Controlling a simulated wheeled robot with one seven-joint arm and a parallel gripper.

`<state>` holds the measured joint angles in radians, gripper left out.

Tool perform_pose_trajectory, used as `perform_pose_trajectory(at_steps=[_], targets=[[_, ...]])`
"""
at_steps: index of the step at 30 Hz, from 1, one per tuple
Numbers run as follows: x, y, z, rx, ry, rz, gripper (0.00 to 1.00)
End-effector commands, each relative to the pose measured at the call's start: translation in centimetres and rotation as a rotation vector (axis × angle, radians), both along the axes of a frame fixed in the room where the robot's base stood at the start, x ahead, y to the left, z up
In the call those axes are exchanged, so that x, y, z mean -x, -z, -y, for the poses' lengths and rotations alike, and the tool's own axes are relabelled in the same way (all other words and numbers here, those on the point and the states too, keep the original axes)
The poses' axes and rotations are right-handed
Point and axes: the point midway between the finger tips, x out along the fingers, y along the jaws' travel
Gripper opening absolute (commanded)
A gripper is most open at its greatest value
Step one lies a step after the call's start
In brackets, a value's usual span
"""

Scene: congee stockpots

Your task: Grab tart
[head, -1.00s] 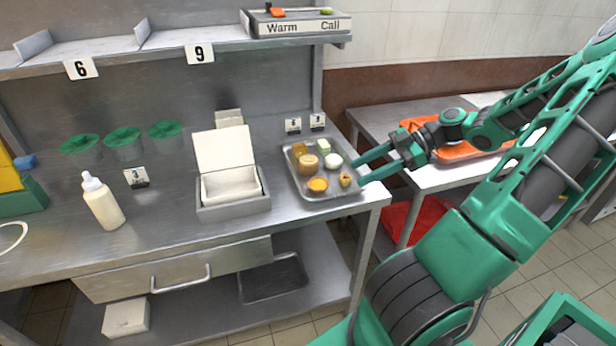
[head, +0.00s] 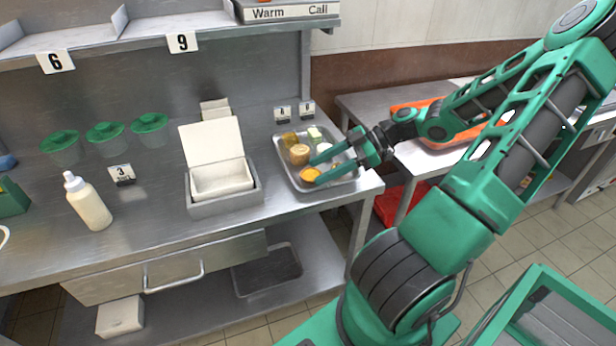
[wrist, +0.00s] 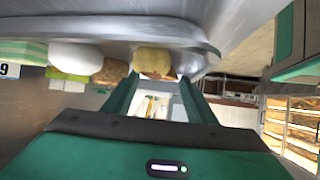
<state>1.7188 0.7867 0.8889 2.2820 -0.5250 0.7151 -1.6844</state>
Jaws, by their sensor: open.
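A round orange-yellow tart (head: 310,174) lies at the near side of a metal tray (head: 345,185) on the steel counter. My gripper (head: 316,171) is open, with its fingers reaching over the tray on either side of the tart in the head view. I cannot tell how high above it they are. In the wrist view, a yellow rounded piece (wrist: 153,61) shows just beyond and between my open fingers; I cannot tell whether it is the tart. Nothing is visibly gripped.
A white bun (wrist: 75,55) shows in the wrist view. An open white box (head: 222,180) stands left of the tray, a squeeze bottle (head: 88,203) farther left.

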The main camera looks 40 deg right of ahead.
Motion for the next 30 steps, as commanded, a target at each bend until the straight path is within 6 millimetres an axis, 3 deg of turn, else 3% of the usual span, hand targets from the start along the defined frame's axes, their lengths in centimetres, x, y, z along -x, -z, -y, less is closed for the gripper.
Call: perform_pose_trajectory(at_steps=[5,13,16,17,30], targets=[[-0.7,0.82,-1.37,0.0,-0.001,0.0,0.52],[-0.8,0.94,-1.52,0.001,0.0,0.0,0.52],[-0.8,0.93,-1.52,0.001,0.0,0.0,0.28],[-0.8,0.93,-1.51,0.001,0.0,0.0,0.25],[-0.82,0.38,-1.5,0.002,0.0,0.0,0.25]])
